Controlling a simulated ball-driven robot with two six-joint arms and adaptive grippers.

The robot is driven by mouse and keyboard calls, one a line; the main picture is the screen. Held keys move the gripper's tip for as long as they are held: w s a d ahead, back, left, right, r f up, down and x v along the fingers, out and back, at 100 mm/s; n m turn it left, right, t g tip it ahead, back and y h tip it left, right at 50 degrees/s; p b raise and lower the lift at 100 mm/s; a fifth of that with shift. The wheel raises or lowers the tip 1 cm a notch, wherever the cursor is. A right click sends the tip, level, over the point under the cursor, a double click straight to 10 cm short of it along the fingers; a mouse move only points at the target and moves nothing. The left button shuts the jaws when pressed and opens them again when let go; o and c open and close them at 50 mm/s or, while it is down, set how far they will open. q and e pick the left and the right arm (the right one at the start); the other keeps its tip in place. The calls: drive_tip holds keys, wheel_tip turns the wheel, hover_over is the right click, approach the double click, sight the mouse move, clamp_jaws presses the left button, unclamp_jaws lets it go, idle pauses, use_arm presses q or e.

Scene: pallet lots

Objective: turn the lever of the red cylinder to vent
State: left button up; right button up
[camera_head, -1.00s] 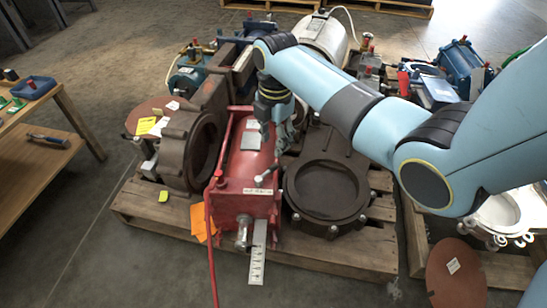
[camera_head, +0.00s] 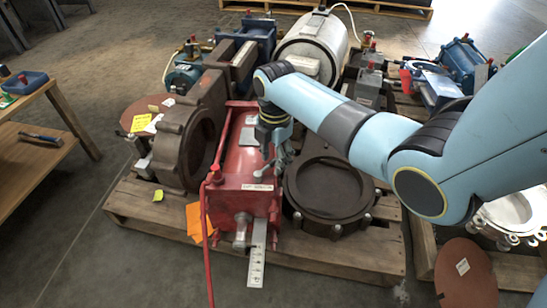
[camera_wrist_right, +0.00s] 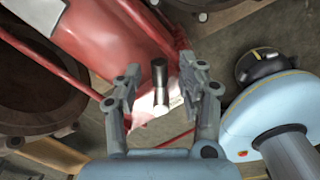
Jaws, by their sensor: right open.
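The red cylinder (camera_head: 240,160) lies on a wooden pallet, its near end facing me. A small pale lever (camera_head: 264,169) with a round knob sits at the top right of its near end. My right gripper (camera_head: 277,158) is just above and beside this lever. In the right wrist view the gripper (camera_wrist_right: 158,92) is open, with a dark-tipped metal pin (camera_wrist_right: 159,74), apparently the lever, showing between its fingers. The red body (camera_wrist_right: 100,45) is behind it. I cannot tell whether a finger touches the lever. Any vent marking is too small to read. My left gripper is not in view.
A red hose (camera_head: 207,250) hangs from the near end beside a metal ruler strip (camera_head: 257,255). A white tank (camera_head: 312,45) is behind. Floor at the front left is clear.

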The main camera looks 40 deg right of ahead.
clamp_jaws()
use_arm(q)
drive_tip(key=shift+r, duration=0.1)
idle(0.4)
